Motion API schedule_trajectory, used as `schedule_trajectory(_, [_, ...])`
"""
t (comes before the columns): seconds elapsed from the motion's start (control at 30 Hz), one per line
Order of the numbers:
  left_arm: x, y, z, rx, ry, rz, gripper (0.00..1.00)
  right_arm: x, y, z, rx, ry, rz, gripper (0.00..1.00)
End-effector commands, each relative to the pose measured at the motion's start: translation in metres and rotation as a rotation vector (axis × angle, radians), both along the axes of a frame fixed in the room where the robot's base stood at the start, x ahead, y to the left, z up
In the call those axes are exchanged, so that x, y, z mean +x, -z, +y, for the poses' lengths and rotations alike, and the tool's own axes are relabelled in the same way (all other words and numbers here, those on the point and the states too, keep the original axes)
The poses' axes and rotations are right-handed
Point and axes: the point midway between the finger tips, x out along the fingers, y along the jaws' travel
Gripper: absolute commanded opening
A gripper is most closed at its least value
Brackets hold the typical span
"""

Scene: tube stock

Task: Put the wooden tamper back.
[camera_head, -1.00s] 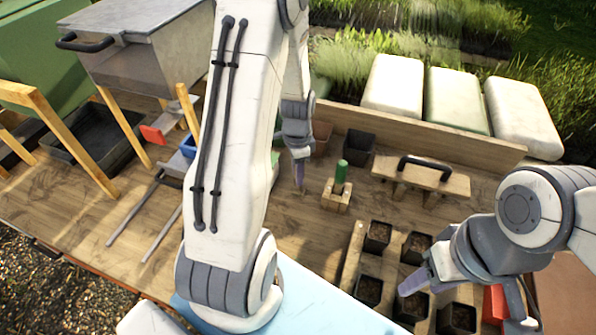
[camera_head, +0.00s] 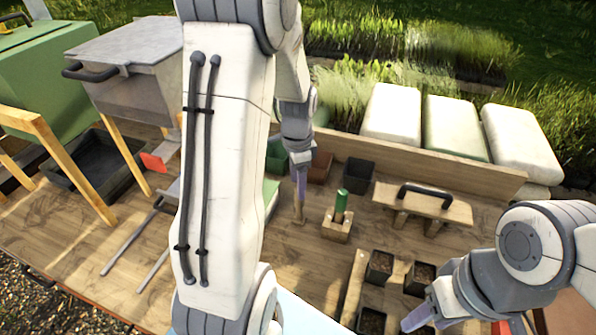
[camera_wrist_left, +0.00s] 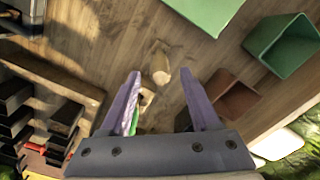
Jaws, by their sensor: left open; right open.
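A short pale wooden peg, which I take to be the wooden tamper (camera_wrist_left: 160,66), stands on the wooden bench in the left wrist view, just beyond my fingertips. In the head view its lower part (camera_head: 298,214) shows directly under my left gripper (camera_head: 300,182). In the wrist view my left gripper (camera_wrist_left: 160,88) is open, its two purple fingers apart, with nothing clearly held between them. My right gripper (camera_head: 418,318) is at the lower right beside the black pots, with its fingers only partly visible. A wooden block (camera_head: 336,226) holding a green-topped tool (camera_head: 341,202) stands right of the peg.
A green pot (camera_wrist_left: 284,46) and a brown pot (camera_wrist_left: 235,98) stand near the peg. A black pot (camera_head: 357,174) and a wooden board with a black handle (camera_head: 424,203) are to the right. Several black pots of soil (camera_head: 380,265) stand in front. Bare bench lies around the peg.

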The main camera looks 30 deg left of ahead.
Motion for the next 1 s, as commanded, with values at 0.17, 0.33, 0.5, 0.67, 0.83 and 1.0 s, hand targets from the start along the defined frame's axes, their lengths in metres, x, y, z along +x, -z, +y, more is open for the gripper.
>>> schedule_trajectory(0.17, [0.001,-0.031,0.000,0.002,0.000,-0.004,0.63,0.000,0.003,0.000,0.000,0.000,0.000,0.50])
schedule_trajectory(0.33, [0.000,-0.045,0.000,0.001,0.000,-0.001,0.63,0.000,0.003,0.000,0.000,0.000,0.000,0.50])
schedule_trajectory(0.5, [0.000,-0.048,-0.004,-0.001,0.001,-0.001,0.63,0.000,0.003,0.000,0.000,0.000,0.000,0.50])
schedule_trajectory(0.67, [-0.007,-0.060,-0.059,-0.007,0.008,-0.012,0.63,0.000,0.003,0.000,0.000,0.000,0.000,0.50])
schedule_trajectory(0.83, [-0.054,-0.080,-0.161,-0.034,0.001,-0.025,0.63,0.000,0.003,0.000,0.000,0.000,0.000,0.50])
schedule_trajectory(1.0, [-0.125,-0.088,-0.225,-0.066,-0.019,-0.018,0.63,0.000,0.003,0.000,0.000,0.000,0.000,0.50])
